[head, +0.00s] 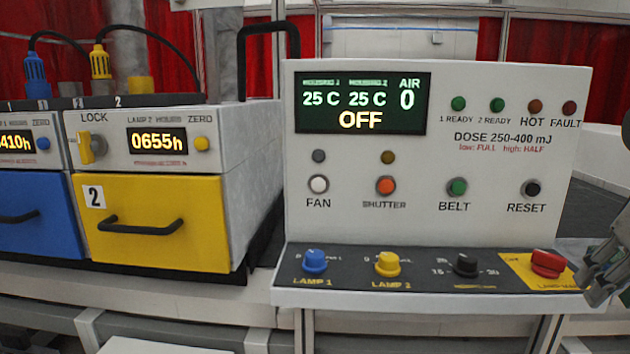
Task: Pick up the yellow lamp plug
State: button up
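The yellow lamp plug (100,63) stands upright on top of the lamp housings, at the upper left of the head view, above the "2" label. A black cable leaves its top and arcs away to the right. My gripper (596,282) is only partly in view at the right edge, beside the control panel and far to the right of the plug. Its fingers are cut off by the frame, so I cannot tell whether it is open or shut.
A blue plug (36,75) stands left of the yellow one. Below are a yellow drawer (155,240) and a blue drawer (30,195) with black handles. The control panel (430,160) with knobs, buttons and a red switch (548,264) fills the middle. A black handle (268,30) rises behind it.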

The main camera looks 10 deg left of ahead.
aim_at(100, 60)
jog(key=j+u, duration=0.15)
jog(key=u, duration=1.4)
